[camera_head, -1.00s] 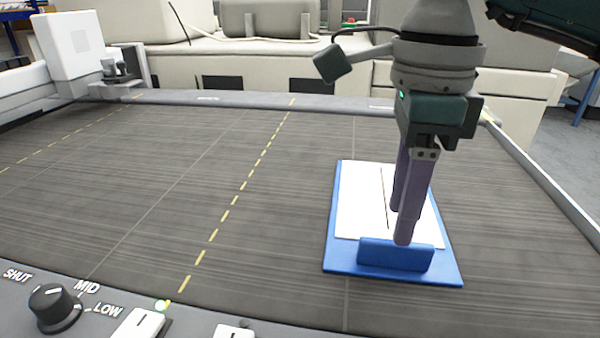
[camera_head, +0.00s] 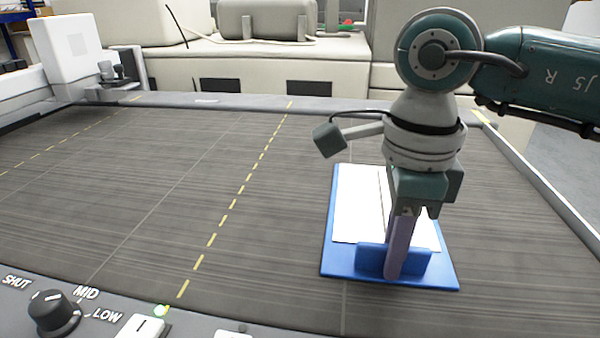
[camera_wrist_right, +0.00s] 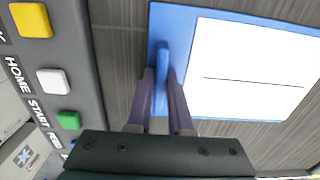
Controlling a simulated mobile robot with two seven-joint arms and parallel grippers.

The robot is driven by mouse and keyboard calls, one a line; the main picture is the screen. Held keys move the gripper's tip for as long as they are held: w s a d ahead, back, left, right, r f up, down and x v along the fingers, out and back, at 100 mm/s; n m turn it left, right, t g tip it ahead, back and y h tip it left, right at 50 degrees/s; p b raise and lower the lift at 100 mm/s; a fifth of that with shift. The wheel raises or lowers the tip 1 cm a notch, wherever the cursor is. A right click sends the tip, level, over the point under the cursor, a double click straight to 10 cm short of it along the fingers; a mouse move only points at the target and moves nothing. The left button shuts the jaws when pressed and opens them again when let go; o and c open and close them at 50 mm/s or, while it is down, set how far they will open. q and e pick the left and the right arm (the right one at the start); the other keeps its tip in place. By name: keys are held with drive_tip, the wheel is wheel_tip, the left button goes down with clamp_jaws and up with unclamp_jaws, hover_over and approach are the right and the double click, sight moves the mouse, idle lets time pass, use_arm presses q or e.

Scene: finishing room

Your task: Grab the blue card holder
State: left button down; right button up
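The blue card holder (camera_head: 440,272) lies on the dark striped bed, at the right in the head view. It has a flat blue base, a white sheet with a dark line on it, and an upright blue tab (camera_head: 371,260) along its near edge. My right gripper (camera_head: 395,268) points down at this tab. In the right wrist view its two purple fingers (camera_wrist_right: 160,80) stand apart on either side of the tab (camera_wrist_right: 161,62). I cannot tell whether they touch it. The holder's base (camera_wrist_right: 180,14) also shows there. My left gripper is out of view.
A control panel (camera_head: 100,325) with a black knob (camera_head: 54,312) and buttons runs along the near edge. In the wrist view yellow, white and green buttons (camera_wrist_right: 68,120) lie left of the gripper. The bed (camera_head: 120,190) left of the holder is clear. A rail (camera_head: 545,190) edges the right side.

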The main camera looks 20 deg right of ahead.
clamp_jaws()
idle(0.9)
